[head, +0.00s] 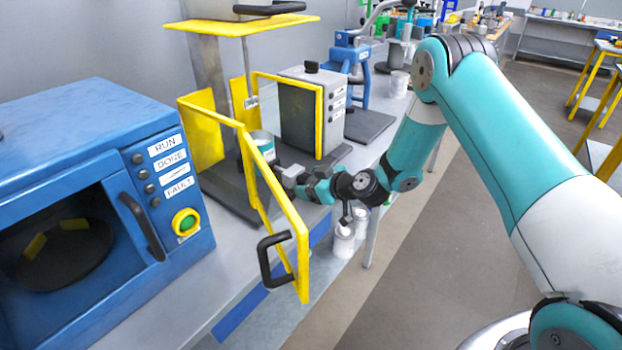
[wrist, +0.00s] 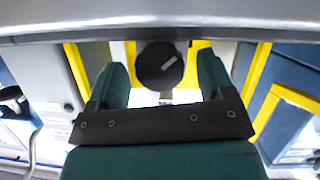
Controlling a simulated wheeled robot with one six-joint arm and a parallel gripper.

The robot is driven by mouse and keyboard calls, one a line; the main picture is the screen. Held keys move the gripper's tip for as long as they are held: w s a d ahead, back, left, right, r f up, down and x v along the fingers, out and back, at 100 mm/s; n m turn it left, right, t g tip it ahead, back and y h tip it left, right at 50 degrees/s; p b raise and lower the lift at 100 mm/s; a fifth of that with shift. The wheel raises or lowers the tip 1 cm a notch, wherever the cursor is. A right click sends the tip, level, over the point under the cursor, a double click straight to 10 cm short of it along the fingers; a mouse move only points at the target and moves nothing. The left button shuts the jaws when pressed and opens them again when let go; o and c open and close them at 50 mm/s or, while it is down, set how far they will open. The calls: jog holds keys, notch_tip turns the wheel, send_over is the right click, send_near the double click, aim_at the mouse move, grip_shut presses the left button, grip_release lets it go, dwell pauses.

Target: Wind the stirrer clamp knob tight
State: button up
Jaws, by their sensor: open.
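In the wrist view a dark round knob (wrist: 155,62) with a light grey mark on its face shows between the two teal fingers of my gripper (wrist: 163,72). The fingers are apart, with a visible gap on each side of the knob. I cannot tell how deep the knob lies between them. The knob is not clearly visible in the head view.
The yellow guard door with its black handle (head: 268,262) stands open close to my forearm. A blue oven-like machine (head: 95,125) is on the left. A grey box unit (head: 303,95) stands behind my gripper. A pale bar (wrist: 160,24) crosses the wrist view's top.

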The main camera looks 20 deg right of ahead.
jog(key=shift+w, duration=0.1)
jog(key=c, duration=0.9)
jog(key=shift+f+m+b, duration=0.15)
jog(key=shift+m+b, duration=0.15)
jog(key=shift+b, duration=0.25)
jog(key=m+g+y+b, duration=0.1)
jog(key=m+b, duration=0.1)
jog(key=b, duration=0.1)
jog(key=shift+d+f+y, duration=0.1)
jog(key=shift+y, duration=0.2)
jog(key=m+g+y+b, duration=0.1)
jog(key=m+b, duration=0.2)
jog(key=shift+w+y, duration=0.1)
jog(key=shift+y, duration=0.3)
jog(key=shift+d+m+b, duration=0.1)
jog(key=shift+m+b, duration=0.2)
jog(key=shift+b, duration=0.1)
jog(key=shift+r+y, duration=0.2)
jog(key=shift+y, duration=0.1)
